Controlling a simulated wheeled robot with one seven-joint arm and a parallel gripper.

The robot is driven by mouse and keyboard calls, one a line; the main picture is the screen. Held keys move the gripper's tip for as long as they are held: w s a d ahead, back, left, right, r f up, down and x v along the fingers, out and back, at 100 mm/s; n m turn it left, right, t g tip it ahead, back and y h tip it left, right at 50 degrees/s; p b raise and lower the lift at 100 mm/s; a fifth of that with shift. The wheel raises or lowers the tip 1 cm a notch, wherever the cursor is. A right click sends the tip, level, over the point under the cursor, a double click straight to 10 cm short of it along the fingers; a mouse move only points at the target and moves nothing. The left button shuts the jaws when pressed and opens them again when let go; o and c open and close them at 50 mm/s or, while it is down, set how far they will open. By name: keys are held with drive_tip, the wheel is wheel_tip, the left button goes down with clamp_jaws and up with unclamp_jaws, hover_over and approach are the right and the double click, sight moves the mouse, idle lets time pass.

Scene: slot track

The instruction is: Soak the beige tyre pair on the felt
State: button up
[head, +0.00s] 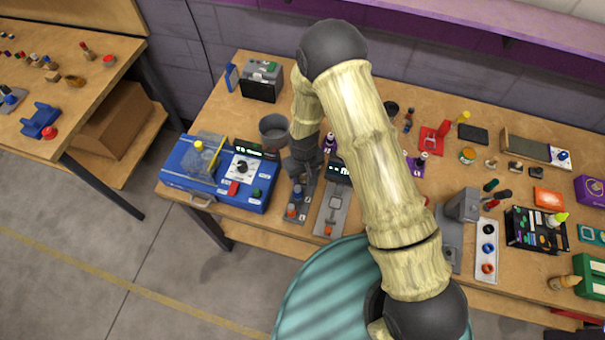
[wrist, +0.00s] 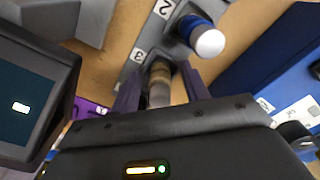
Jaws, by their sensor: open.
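In the wrist view, the beige tyre pair (wrist: 160,84) stands at the place marked 3 on a grey numbered rack (wrist: 148,45). My gripper (wrist: 162,92) is open, with one finger on each side of the beige pair; whether they touch it is unclear. A blue and white piece (wrist: 203,36) stands beside it at place 2. In the head view my gripper (head: 300,170) is over the far end of the same rack (head: 297,212), which also carries blue and orange-red pieces. My gripper hides the beige pair there. I cannot tell which surface is the felt.
A blue case (head: 210,180) with a clear cover lies left of the rack. A grey can (head: 273,130) stands behind it. A grey plate device (head: 331,212) and a dark display (head: 340,171) are close on the right. Several small tools and bottles crowd the bench's right side.

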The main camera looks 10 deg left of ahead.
drive_tip(key=shift+c, duration=0.3)
clamp_jaws()
drive_tip(key=shift+r, duration=0.1)
wheel_tip(320, 180, up, 10)
drive_tip(key=b, duration=0.2)
drive_tip(key=shift+b, duration=0.35)
idle(0.4)
